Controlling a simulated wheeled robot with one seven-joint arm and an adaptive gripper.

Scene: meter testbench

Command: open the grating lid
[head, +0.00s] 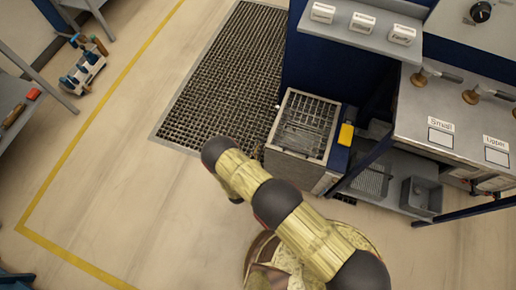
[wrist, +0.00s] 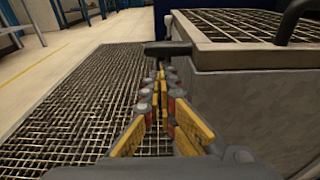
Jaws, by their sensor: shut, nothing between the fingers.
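The grating lid (head: 304,122) is a metal mesh in a pale frame, lying flat on top of a grey box (head: 292,166). In the wrist view the lid (wrist: 236,25) is at the upper right, level with the box's rim. A dark tab (wrist: 167,48) sticks out from the box's near left corner. My gripper (wrist: 161,68) is shut and empty, beside the box's left side. Its fingertips show just below the tab; I cannot tell whether they touch it. A dark curved bar (wrist: 290,20) shows at the lid's right. My arm hides the gripper in the head view.
A large floor grating (head: 222,75) lies left of the box. A yellow block (head: 346,134) is at the box's right. A grey workbench (head: 450,125) with a lower shelf stands farther right. The floor (head: 120,170) at the left is clear within a yellow line.

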